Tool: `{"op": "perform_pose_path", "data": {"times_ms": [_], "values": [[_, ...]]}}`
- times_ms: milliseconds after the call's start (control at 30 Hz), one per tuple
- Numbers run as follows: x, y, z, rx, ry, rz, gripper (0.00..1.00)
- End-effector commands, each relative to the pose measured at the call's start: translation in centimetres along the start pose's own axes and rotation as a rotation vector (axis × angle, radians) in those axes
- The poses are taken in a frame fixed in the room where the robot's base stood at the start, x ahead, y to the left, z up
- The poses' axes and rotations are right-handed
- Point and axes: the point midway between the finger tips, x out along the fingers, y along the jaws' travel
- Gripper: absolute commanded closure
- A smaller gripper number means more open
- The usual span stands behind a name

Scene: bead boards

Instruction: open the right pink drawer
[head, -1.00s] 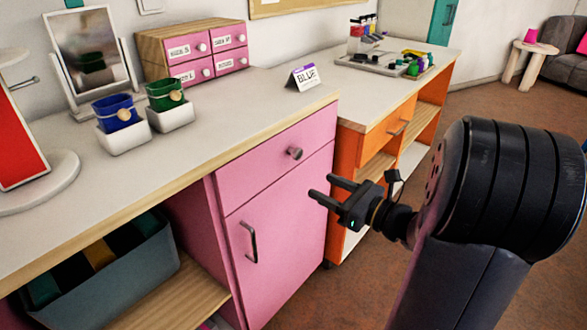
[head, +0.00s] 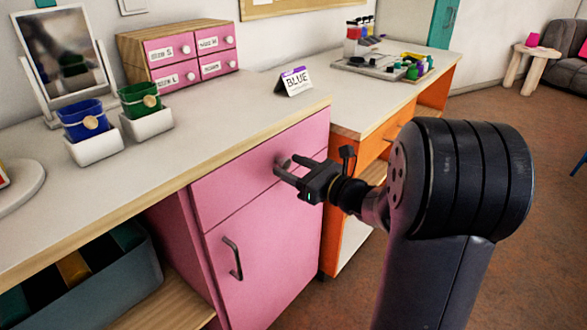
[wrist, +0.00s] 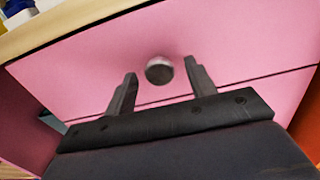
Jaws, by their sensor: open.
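The pink drawer (head: 235,176) is the top front of the pink cabinet and looks shut. Its round grey knob (wrist: 159,70) shows in the wrist view, just beyond and between my two fingertips. My gripper (head: 283,167) is open and empty in front of the drawer; it also shows in the wrist view (wrist: 161,80). In the head view the gripper covers most of the knob. I cannot tell whether the fingers reach around it.
Below the drawer is a pink door (head: 262,250) with a dark handle. An orange cabinet (head: 352,160) stands to the right.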

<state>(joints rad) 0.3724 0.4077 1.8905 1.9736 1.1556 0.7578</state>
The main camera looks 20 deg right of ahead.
Motion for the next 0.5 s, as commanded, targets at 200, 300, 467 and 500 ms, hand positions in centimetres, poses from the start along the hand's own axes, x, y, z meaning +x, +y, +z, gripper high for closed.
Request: {"op": "perform_pose_path", "data": {"times_ms": [200,300,467,500], "values": [[-0.03,-0.01,0.01,0.000,0.000,0.000,0.53],[-0.04,0.00,0.01,0.000,0.000,0.000,0.61],[-0.05,0.00,0.01,0.000,0.000,0.000,0.74],[-0.05,0.00,0.01,0.000,0.000,0.000,0.78]]}}
